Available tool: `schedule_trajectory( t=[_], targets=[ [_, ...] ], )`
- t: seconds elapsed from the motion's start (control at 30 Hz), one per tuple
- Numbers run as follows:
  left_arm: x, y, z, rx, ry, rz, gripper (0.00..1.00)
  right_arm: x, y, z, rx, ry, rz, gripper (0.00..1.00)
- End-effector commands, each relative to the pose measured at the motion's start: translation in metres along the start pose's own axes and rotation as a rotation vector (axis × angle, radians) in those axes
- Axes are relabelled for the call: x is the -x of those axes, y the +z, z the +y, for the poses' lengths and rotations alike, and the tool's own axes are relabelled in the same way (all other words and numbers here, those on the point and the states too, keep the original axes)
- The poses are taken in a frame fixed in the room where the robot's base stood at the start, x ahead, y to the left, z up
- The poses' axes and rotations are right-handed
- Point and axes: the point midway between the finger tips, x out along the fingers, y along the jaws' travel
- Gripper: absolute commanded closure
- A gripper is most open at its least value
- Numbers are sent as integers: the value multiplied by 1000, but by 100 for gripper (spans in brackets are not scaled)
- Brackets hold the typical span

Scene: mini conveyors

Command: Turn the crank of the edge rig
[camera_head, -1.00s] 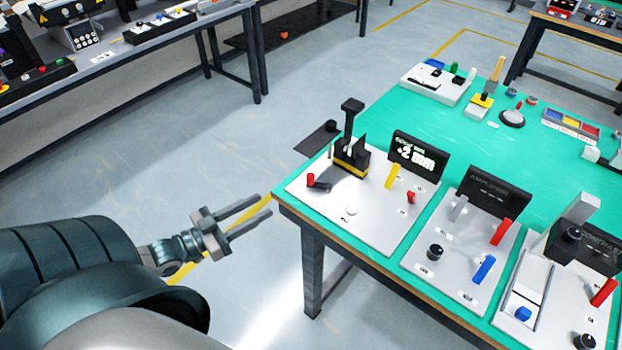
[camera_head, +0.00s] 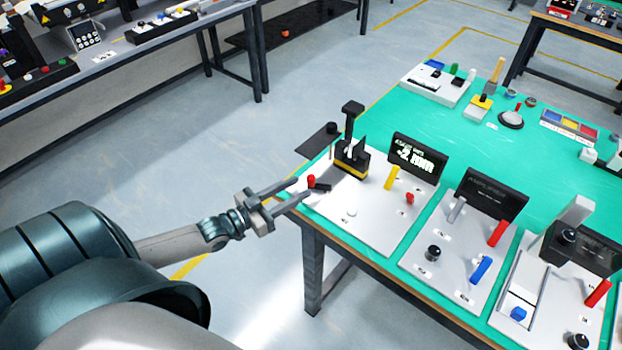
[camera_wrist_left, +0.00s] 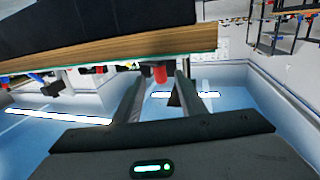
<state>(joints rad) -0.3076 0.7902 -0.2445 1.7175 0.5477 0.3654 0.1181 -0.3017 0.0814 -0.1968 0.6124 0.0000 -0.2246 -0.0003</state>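The edge rig is the white plate (camera_head: 365,222) at the near left corner of the green table, with a black and yellow device (camera_head: 350,158) standing on it. Its crank is a short dark arm (camera_head: 323,187) with a red knob (camera_head: 311,181) near the plate's left edge. My left gripper (camera_head: 302,188) is open, its fingertips at the table edge close to the red knob. In the left wrist view the red knob (camera_wrist_left: 160,73) shows between the two spread fingers, near their tips; I cannot tell whether they touch it. My right gripper is out of view.
The rig's dark display (camera_head: 417,157), a yellow lever (camera_head: 391,178) and a small red lever (camera_head: 409,198) stand on the same plate. More white rigs stand to the right. Open floor lies left of the green table (camera_head: 400,108).

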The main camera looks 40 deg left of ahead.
Motion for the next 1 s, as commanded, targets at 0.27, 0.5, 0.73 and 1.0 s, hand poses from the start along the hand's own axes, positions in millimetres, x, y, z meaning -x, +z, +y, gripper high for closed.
schedule_trajectory(
  t=[0.27, 0.5, 0.73, 1.0],
  targets=[
    [-37, -2, 0, 0, -1, 1, 63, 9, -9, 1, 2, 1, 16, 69],
    [-54, -1, 0, 0, -1, 1, 63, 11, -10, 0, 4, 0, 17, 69],
    [-57, 0, 0, 0, -1, 0, 63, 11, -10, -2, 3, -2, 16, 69],
    [-57, 0, 0, 0, 0, 0, 89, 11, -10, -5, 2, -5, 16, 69]
  ],
)
